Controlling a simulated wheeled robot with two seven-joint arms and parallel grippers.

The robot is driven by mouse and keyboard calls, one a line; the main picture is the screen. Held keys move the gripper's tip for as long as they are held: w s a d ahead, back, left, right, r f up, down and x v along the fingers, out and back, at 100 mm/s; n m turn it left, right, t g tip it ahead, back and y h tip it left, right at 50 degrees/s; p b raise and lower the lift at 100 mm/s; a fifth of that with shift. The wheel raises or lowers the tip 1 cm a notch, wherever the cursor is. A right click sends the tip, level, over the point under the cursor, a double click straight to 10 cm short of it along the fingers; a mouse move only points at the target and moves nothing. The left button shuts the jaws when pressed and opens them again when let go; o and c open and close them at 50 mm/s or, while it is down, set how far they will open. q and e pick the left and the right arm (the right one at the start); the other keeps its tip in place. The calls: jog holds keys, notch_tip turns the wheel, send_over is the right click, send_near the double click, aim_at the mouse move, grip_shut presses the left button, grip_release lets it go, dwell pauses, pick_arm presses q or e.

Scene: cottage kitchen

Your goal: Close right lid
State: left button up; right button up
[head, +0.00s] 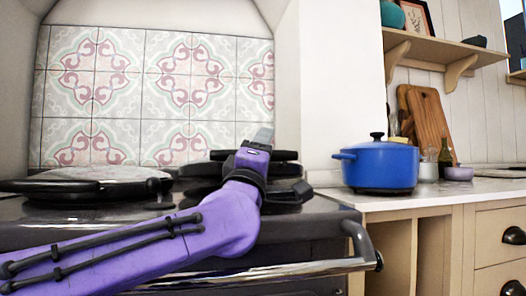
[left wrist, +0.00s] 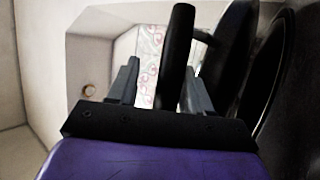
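The range cooker (head: 300,222) has two round lids. The left lid (head: 125,174) is a pale dome lying down, with a black handle across its front. The right lid (head: 283,156) is dark and largely hidden behind my left gripper (head: 262,138). In the left wrist view the lid (left wrist: 232,55) is a dark disc with a gap to a dark round rim beside it, so it seems partly raised; its exact angle is unclear. A black handle bar (left wrist: 177,55) runs between the fingers of my left gripper (left wrist: 160,90). Light shows beside the left finger, so the gripper is open around the bar. My right gripper is out of view.
A metal rail (head: 270,271) runs along the cooker front. A blue pot (head: 380,166) stands on the counter to the right, with cutting boards (head: 430,122) behind it. A tiled wall (head: 150,95) closes off the back.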

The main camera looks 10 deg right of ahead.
pick_arm(q)
jog(key=v, duration=1)
jog(key=shift+s+f, duration=0.15)
jog(key=shift+a, duration=0.1)
